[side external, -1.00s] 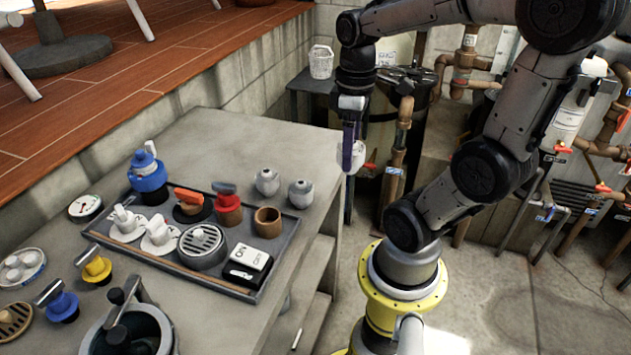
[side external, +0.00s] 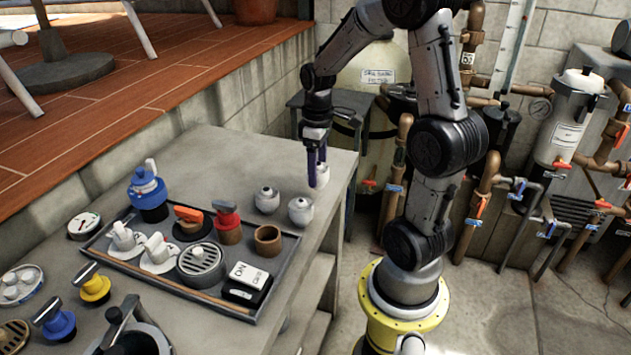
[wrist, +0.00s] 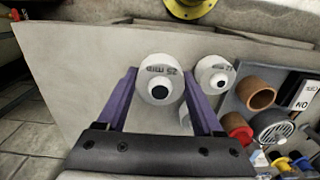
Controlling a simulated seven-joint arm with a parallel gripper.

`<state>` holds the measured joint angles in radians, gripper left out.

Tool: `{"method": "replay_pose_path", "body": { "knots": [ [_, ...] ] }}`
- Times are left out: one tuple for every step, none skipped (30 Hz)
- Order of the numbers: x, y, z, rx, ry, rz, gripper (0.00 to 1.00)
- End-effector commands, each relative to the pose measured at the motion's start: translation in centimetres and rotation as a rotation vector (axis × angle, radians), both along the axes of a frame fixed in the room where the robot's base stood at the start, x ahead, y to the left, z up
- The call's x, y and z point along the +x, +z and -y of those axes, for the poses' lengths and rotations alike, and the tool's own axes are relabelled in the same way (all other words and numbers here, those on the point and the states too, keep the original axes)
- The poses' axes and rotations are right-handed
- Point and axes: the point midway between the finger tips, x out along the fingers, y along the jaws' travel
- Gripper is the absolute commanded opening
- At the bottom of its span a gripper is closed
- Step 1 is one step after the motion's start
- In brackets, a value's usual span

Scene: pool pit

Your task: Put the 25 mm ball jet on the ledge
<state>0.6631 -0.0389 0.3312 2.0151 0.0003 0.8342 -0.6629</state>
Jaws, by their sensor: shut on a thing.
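The white ball jet (wrist: 160,82) sits between my fingertips in the wrist view, its "25 mm" marking upside down and its dark hole facing the camera. My gripper (side external: 317,172) has its purple fingers shut on it, pointing down. In the side view the held ball jet (side external: 323,175) is partly hidden by the fingers. It is low over the far right part of the grey concrete ledge (side external: 245,155); I cannot tell whether it touches the surface. Two similar white ball jets, one nearer (side external: 300,210) and one further left (side external: 267,199), stand beside the tray.
A dark tray (side external: 285,262) holds several fittings, including a brown ring (side external: 268,240) and a round grate (side external: 201,260). More fittings lie left of it.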

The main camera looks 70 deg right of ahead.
Motion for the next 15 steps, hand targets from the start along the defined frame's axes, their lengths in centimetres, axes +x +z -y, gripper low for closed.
{"method": "replay_pose_path", "body": {
  "knots": [
    [0.1, -0.2, 0.1, 0.001, 0.000, -0.001, 0.24],
    [0.2, -0.4, 0.2, 0.001, 0.000, -0.002, 0.24],
    [0.4, -0.8, 0.3, 0.002, 0.000, -0.002, 0.24],
    [0.6, -1.1, 0.5, 0.002, 0.000, -0.003, 0.24],
    [0.8, -1.5, 0.6, 0.003, 0.000, -0.004, 0.24],
    [0.7, -2.1, 0.5, 0.004, 0.000, -0.005, 0.24],
    [0.7, -2.6, 0.5, 0.003, 0.000, -0.004, 0.24],
    [0.7, -3.0, 0.5, 0.003, 0.000, -0.003, 0.24],
    [0.7, -3.5, 0.5, 0.003, 0.000, -0.004, 0.24],
    [0.7, -3.8, 0.5, 0.002, 0.000, -0.003, 0.24],
    [0.7, -4.0, 0.5, 0.002, 0.000, -0.002, 0.24],
    [0.7, -4.2, 0.5, 0.002, 0.000, -0.002, 0.24],
    [0.7, -4.2, 0.5, 0.001, 0.000, -0.001, 0.24],
    [0.7, -4.2, 0.6, 0.001, 0.000, -0.001, 0.24],
    [0.7, -4.2, 0.6, 0.000, 0.000, 0.000, 0.24]
  ]
}}
